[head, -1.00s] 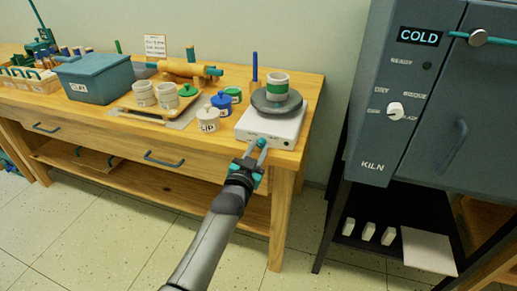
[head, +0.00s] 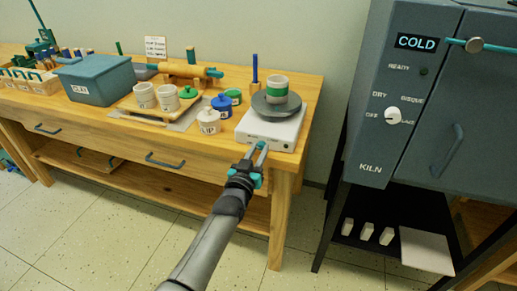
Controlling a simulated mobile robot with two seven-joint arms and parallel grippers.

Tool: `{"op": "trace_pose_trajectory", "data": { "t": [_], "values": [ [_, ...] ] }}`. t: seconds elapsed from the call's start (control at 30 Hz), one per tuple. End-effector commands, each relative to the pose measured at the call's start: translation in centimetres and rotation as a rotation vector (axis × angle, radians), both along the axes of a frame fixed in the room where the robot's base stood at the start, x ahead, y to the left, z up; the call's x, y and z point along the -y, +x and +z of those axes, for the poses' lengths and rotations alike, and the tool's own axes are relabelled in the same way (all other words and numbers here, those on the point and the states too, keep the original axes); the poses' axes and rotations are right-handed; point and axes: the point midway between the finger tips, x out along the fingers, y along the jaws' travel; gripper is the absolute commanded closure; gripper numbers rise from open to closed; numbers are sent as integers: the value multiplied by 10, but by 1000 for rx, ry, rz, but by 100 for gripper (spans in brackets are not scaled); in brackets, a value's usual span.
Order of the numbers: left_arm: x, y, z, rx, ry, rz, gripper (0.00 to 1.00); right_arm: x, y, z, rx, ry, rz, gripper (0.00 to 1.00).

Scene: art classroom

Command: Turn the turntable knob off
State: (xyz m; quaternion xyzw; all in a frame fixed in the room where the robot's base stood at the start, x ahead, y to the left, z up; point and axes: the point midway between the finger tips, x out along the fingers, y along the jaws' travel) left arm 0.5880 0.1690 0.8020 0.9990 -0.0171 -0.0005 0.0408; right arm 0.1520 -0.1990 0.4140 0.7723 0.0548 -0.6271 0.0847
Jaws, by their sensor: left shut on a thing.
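The turntable (head: 270,127) is a white box with a dark grey round plate (head: 277,105) on top, at the right end of the wooden bench. A white cup with a green band (head: 277,88) stands on the plate. My left gripper (head: 257,147) is at the turntable's front face, with its two fingers pointing up and away. It is shut on the turntable knob, which is mostly hidden by the fingertips. The knob's setting cannot be read. My right gripper is not in view.
A blue jar (head: 222,106), a white lidded jar (head: 209,121) and a board with cups (head: 145,96) stand left of the turntable. The grey kiln (head: 370,165) stands to the right, past a gap. The floor in front is clear.

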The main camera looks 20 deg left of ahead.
Motion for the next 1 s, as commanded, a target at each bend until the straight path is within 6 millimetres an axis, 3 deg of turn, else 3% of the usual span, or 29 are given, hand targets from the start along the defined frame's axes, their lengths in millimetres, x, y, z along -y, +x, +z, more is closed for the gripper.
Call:
{"op": "trace_pose_trajectory", "data": {
  "t": [0.33, 0.87, 0.9, 1.0],
  "values": [
    [0, 0, 0, -8, -163, 0, 100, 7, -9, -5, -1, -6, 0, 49],
    [0, 0, -1, -9, -199, 0, 100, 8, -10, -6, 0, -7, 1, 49],
    [1, 0, -1, -9, -199, 0, 70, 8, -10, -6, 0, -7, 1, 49],
    [0, 0, -1, -9, -198, 0, 59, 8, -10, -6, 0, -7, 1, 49]
  ]
}}
